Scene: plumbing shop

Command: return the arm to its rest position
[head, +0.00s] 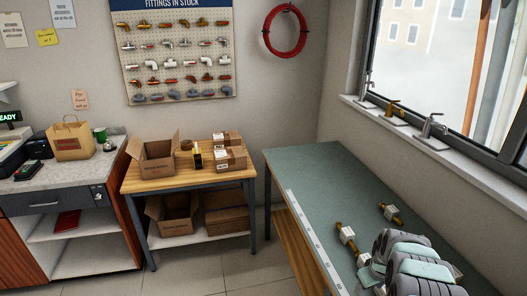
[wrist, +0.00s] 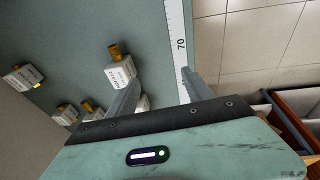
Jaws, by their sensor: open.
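My gripper (wrist: 160,85) is open in the wrist view, its two grey fingers apart. No object is clearly held between them. My grey and pale green arm (head: 410,268) reaches over the near right part of the green-topped workbench (head: 310,165) in the head view; my fingertips are hard to make out there. A brass fitting with a white tag (wrist: 120,68) lies on the bench just beyond the left finger in the wrist view. Part of another white-tagged piece (wrist: 142,103) shows between the fingers, close to the palm, mostly hidden.
Two tagged brass fittings, one nearer (head: 346,238) and one farther (head: 391,214), lie on the bench. A white ruler strip (head: 316,243) runs along its left edge. The window sill (head: 440,152) holds several taps. A wooden table (head: 190,180) carries cardboard boxes. The bench's far half is clear.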

